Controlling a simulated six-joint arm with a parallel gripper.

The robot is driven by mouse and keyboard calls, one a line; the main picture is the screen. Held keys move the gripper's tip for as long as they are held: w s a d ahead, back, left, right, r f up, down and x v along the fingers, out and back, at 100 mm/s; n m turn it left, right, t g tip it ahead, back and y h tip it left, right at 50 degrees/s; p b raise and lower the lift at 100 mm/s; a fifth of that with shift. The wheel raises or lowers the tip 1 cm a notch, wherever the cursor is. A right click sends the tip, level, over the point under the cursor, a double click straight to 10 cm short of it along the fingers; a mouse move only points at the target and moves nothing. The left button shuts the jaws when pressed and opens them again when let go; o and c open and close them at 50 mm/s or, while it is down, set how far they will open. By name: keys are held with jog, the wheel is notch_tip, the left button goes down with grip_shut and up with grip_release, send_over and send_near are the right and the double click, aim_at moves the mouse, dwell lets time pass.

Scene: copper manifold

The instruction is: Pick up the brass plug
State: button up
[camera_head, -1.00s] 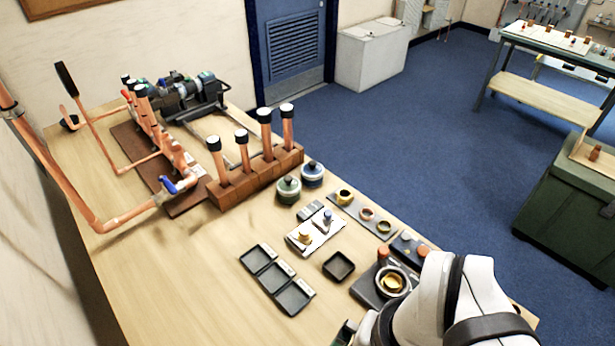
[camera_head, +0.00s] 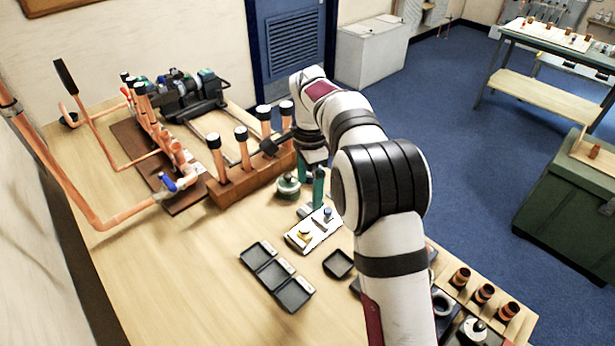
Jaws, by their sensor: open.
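The brass plug (camera_head: 305,234) is a small gold-coloured piece standing on the left part of a white plate (camera_head: 303,248) on the wooden bench. A small grey-blue fitting (camera_head: 327,214) stands on the same plate to its right. My gripper (camera_head: 312,188) points down with green fingers, above and behind the plate in the picture. It is open, with nothing seen between its fingers, and apart from the plug. My arm hides part of the bench to the right of the plate.
A black three-compartment tray (camera_head: 271,280) lies in front of the plate, and a small square black tray (camera_head: 338,264) to its right. A green-and-silver jar (camera_head: 287,187) stands close to my gripper. A wooden block with upright copper pipes (camera_head: 245,180) is behind left. The front-left bench is clear.

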aim_at(305, 228)
jog(key=f, duration=1.1)
jog(key=w+a+f, duration=0.1)
jog(key=f, duration=0.4)
jog(key=shift+f, duration=0.35)
jog(key=shift+c, duration=0.3)
grip_shut()
